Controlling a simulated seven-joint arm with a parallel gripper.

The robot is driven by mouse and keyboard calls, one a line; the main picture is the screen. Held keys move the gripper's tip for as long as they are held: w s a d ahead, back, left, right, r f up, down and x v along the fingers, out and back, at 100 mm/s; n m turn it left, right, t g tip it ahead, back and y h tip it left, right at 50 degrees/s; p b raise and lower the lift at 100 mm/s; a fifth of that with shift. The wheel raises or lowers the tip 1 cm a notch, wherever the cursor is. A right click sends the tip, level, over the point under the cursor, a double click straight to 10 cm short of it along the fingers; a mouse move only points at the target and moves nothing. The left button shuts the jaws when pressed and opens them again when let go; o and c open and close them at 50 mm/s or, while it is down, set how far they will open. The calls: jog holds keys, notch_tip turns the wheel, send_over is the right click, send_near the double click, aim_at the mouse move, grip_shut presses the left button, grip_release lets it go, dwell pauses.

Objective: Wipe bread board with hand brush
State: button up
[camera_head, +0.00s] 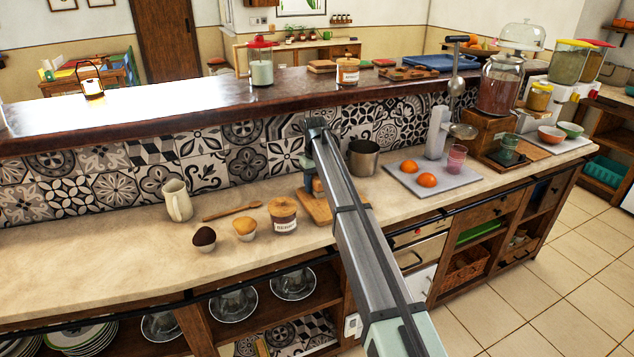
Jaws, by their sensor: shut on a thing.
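The bread board (318,210) is a light wooden board lying on the lower counter, partly hidden behind my arm. My gripper (309,175) is over the board's far left part, small in view and partly covered by the arm. It is shut on the hand brush (317,187), of which only a small tan and dark part shows. The brush is at or just above the board; I cannot tell whether its bristles touch the wood.
A metal pot (362,158) stands behind right. A grey tray (447,186) holds oranges. The counter's left part is clear.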

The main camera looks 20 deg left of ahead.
jog(key=shift+s+d, duration=4.35)
jog(key=shift+s, duration=0.1)
notch_tip(320, 180, up, 8)
jog(key=shift+d, duration=0.1)
